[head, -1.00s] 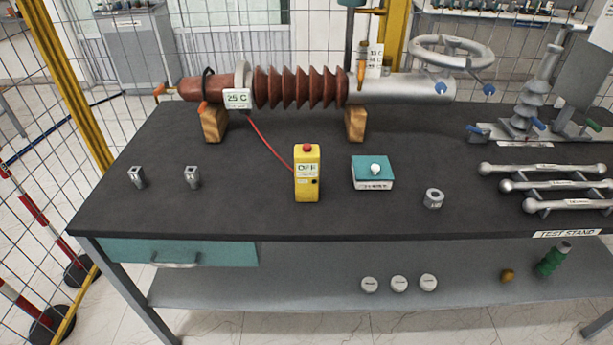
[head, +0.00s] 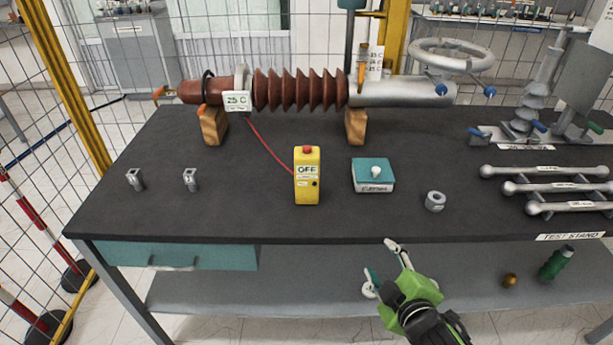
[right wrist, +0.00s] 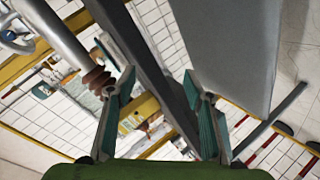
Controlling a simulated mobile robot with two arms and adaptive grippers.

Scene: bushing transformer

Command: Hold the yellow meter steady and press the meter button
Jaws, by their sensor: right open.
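The yellow meter (head: 307,178) stands upright on the dark table, with a red button (head: 307,150) on top and an OFF display on its front. A red lead runs from it toward the brown ribbed bushing (head: 300,90). My right gripper (head: 382,258) is open and empty, in front of the table's front edge, below and to the right of the meter. In the right wrist view its two teal-padded fingers (right wrist: 160,110) are spread with nothing between them. The meter cannot be made out in that view. My left gripper is not in view.
A teal-topped box (head: 373,175) with a white knob lies right of the meter. A metal nut (head: 435,201) and silver rods (head: 545,188) lie further right. Two small metal clamps (head: 190,179) stand at left. The table in front of the meter is clear.

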